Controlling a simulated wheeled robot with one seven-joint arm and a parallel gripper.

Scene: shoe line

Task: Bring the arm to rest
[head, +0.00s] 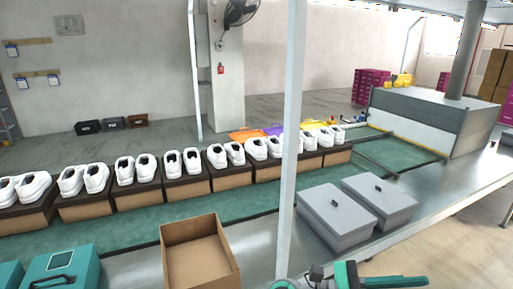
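The only task object is my own arm. Part of a teal and black tool or arm piece (345,277) shows at the bottom edge of the head view, right of the white post. I cannot tell whether it belongs to my arm. My gripper's fingertips cannot be made out in the head view, so nothing shows whether it holds something.
White shoes (146,168) stand in pairs on brown boxes (138,196) along a green conveyor (110,234). An open, empty cardboard box (199,252), grey lidded bins (338,217) and a teal case (60,272) are nearer. A white post (290,150) stands upright in front.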

